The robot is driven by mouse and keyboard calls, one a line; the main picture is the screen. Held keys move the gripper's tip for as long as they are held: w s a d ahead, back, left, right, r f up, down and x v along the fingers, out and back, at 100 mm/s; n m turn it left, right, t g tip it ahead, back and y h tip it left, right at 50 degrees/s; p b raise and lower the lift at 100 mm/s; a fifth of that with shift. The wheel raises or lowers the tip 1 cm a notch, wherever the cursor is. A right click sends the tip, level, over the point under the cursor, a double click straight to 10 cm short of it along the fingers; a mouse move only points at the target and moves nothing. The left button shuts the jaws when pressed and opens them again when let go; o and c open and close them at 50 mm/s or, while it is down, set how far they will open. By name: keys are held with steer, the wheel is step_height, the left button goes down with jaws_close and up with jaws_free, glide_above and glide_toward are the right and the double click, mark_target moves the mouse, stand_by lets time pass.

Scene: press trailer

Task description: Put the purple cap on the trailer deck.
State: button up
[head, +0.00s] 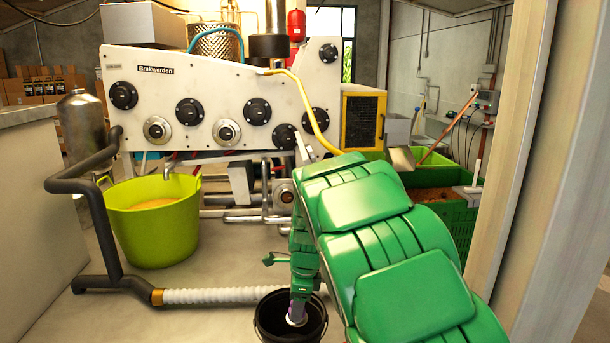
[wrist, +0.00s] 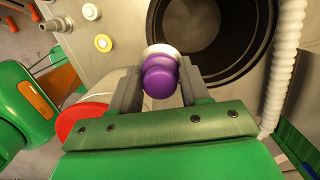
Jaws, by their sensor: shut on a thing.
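The purple cap (wrist: 160,80) is between the two grey fingers of my gripper (wrist: 160,92) in the wrist view, with a pale rim at its far end. My gripper is shut on it. In the head view my gripper (head: 298,302) hangs low at the bottom centre, over the black bucket, and only a sliver of purple shows there. A pale grey surface (head: 212,268) lies under the machine in the head view. I cannot tell whether it is the trailer deck or the floor.
A black bucket (head: 262,322) stands below my gripper; it also shows in the wrist view (wrist: 264,70). A white ribbed hose (head: 215,296) runs beside it. A lime tub (head: 152,236) stands left, a machine (head: 230,105) behind, and green crates (head: 445,215) right.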

steer(key=w+d+m, duration=0.3)
steer(key=w+d, duration=0.1)
steer(key=d, duration=1.1)
glide_toward(339, 327)
steer(key=shift+s+a+f+t, duration=0.35)
steer(key=shift+s+t, duration=0.05)
steer(key=shift+s, duration=0.1)
steer(key=shift+w+f+m, duration=0.25)
steer(key=shift+f+m, duration=0.05)
steer(key=shift+f, duration=0.2)
steer(key=shift+w+f, duration=0.1)
steer(key=shift+f, duration=1.4)
steer(key=shift+f, duration=0.15)
steer(key=o, duration=1.2)
